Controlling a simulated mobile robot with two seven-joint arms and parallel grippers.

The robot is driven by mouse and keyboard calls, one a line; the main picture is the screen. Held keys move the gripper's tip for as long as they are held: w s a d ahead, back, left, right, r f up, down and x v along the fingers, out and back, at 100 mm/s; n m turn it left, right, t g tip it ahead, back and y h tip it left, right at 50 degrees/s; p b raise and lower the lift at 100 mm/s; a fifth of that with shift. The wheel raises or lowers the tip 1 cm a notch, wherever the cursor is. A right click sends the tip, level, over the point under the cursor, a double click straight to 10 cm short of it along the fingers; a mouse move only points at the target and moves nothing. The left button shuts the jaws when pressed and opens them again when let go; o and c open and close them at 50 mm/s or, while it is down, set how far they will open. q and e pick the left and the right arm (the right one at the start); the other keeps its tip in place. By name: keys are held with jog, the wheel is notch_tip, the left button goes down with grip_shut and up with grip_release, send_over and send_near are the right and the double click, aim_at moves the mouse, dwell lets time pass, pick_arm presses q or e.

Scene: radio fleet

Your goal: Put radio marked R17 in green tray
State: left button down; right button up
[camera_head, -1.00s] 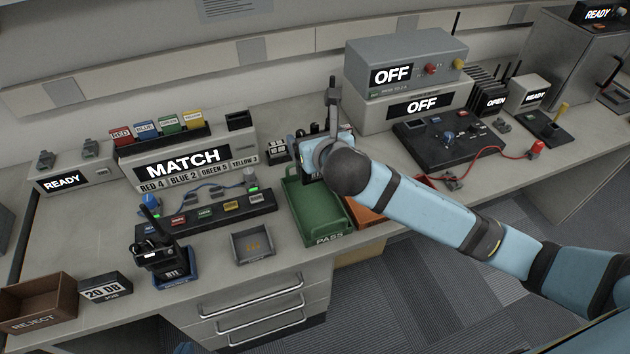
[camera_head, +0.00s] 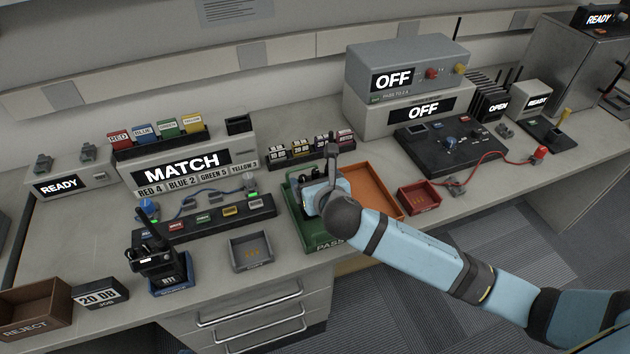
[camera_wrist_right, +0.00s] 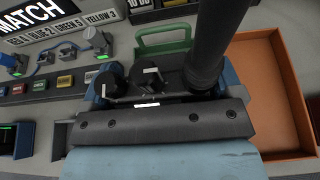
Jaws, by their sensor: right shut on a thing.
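My right gripper (camera_head: 318,192) is shut on a dark radio over the green tray (camera_head: 316,239), whose front is marked PASS. The head view shows the radio's upright antenna (camera_head: 332,148); my gripper and arm hide most of its body. In the right wrist view the radio's knobs (camera_wrist_right: 150,77) and thick antenna (camera_wrist_right: 208,45) show above my gripper, with the tray's green rim (camera_wrist_right: 163,47) behind. The held radio's mark is hidden, and I cannot tell whether it touches the tray floor. My left gripper is not in view.
Another black radio (camera_head: 156,252) stands in a blue holder at left; its label is small. An orange tray (camera_head: 372,186) adjoins the green one on the right, with a small red tray (camera_head: 419,198) beyond. A grey tray (camera_head: 251,250) lies left of the green tray.

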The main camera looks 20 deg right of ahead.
jog(key=o, duration=1)
jog(key=shift+f, duration=0.15)
jog(key=shift+c, duration=0.2)
jog(key=v, duration=1.2)
jog(key=s+f+m, duration=0.1)
jog(key=f+m, duration=0.1)
jog(key=m, duration=0.1)
jog(key=s+a+f+m+g+y, duration=0.1)
jog(key=f+m, duration=0.1)
jog(key=m, duration=0.1)
jog(key=a+f+m+g+y+p, duration=0.1)
jog(key=f+m, duration=0.1)
jog(key=m, duration=0.1)
jog(key=shift+s+f+m, duration=0.3)
jog(key=shift+s, duration=0.1)
jog(key=s+d+f+m, duration=0.2)
jog(key=s+f+m, duration=0.3)
jog(key=m, duration=0.7)
jog(key=s+d+f+m, duration=0.2)
jog(key=s+f+m, duration=0.3)
jog(key=f+m, duration=0.3)
jog(key=m, duration=0.4)
jog(key=shift+s+g+y, duration=0.35)
jog(key=shift+g+y, duration=0.05)
